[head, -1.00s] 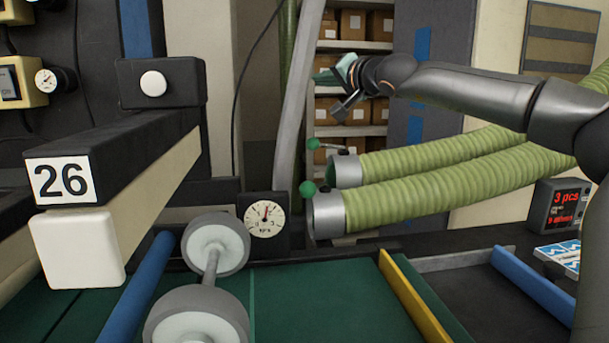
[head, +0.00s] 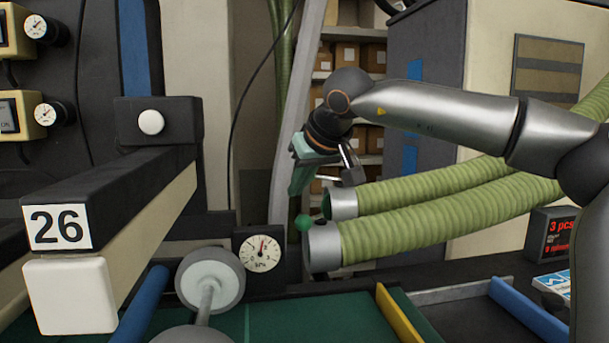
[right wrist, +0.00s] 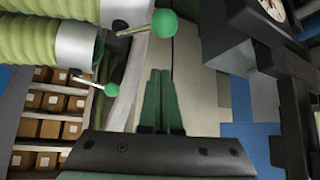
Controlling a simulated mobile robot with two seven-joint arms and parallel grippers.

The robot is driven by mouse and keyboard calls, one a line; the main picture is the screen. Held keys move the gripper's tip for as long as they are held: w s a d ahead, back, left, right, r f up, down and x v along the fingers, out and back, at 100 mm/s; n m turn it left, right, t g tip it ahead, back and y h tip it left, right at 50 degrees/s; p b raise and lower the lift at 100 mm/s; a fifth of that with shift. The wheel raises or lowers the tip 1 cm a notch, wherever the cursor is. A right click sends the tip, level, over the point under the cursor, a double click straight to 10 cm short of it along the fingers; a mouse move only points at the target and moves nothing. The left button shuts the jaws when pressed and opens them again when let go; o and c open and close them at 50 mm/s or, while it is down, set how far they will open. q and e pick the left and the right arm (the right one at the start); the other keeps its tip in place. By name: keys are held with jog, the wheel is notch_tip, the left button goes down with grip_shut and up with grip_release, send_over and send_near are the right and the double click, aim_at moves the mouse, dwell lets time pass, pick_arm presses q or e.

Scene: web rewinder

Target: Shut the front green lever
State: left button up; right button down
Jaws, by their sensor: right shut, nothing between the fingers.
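The front green lever shows as a green ball knob (head: 303,222) at the open metal end of the front hose (head: 325,245). In the right wrist view its knob (right wrist: 165,24) sits on a pale rod sticking out sideways from the hose end. The rear lever has a smaller green knob (right wrist: 111,90); in the head view it is hidden behind my right gripper. My right gripper (head: 297,190) points down just above the front knob, apart from it. Its green fingers (right wrist: 160,75) are together and empty. My left gripper is out of view.
Two ribbed green hoses (head: 440,215) run to the right. A pressure gauge (head: 259,253) stands left of the front hose end. A black beam with a 26 label (head: 57,227) lies further left. Shelves with boxes (head: 372,57) stand behind.

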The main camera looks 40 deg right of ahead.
aim_at(312, 217)
jog(key=shift+s+f, duration=0.15)
jog(key=shift+f, duration=0.95)
jog(key=shift+s+f, duration=0.15)
jog(key=shift+f, duration=0.9)
